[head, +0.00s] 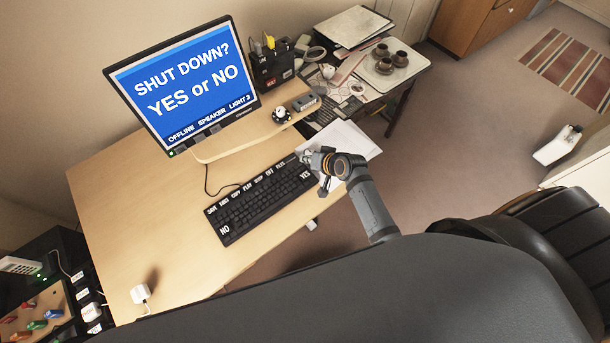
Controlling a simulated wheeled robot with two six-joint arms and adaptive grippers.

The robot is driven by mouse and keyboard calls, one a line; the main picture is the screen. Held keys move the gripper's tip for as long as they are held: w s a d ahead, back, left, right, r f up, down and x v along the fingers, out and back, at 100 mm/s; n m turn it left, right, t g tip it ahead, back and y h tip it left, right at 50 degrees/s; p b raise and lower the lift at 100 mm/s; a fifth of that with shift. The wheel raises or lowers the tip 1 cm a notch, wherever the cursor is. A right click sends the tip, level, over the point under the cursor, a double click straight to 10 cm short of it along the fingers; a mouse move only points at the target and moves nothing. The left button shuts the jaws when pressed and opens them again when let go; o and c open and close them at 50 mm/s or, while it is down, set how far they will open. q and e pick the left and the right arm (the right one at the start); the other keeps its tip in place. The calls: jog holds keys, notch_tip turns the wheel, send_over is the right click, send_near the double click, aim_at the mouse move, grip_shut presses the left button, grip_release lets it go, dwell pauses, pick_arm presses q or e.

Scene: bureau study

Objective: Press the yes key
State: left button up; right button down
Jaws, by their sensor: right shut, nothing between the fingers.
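The black keyboard (262,202) lies at an angle on the wooden desk. Its YES key (305,175) is a white-lettered key at the right end, and its NO key (225,228) is at the near left end. My right gripper (313,163) is shut and empty, at the right end of the keyboard close to the YES key. I cannot tell whether it touches the key. The monitor (187,85) shows "SHUT DOWN? YES or NO" on blue. My left gripper is not in view.
A raised wooden shelf (235,138) carries a small white and black object (281,114). White papers (345,138) lie beyond my right gripper. The desk's left part is mostly clear, with a white plug-like object (140,293) near the front.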

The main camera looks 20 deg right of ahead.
jog(key=b, duration=0.7)
send_over(307, 176)
notch_tip(307, 176, down, 7)
jog(key=shift+s+r, duration=0.1)
jog(key=shift+f, duration=0.55)
jog(key=shift+f, duration=0.1)
jog(key=shift+f, duration=0.3)
jog(key=shift+f+b, duration=0.35)
jog(key=shift+f, duration=0.15)
dwell(0.8)
dwell(0.3)
jog(key=shift+r+p, duration=0.9)
jog(key=shift+p, duration=0.15)
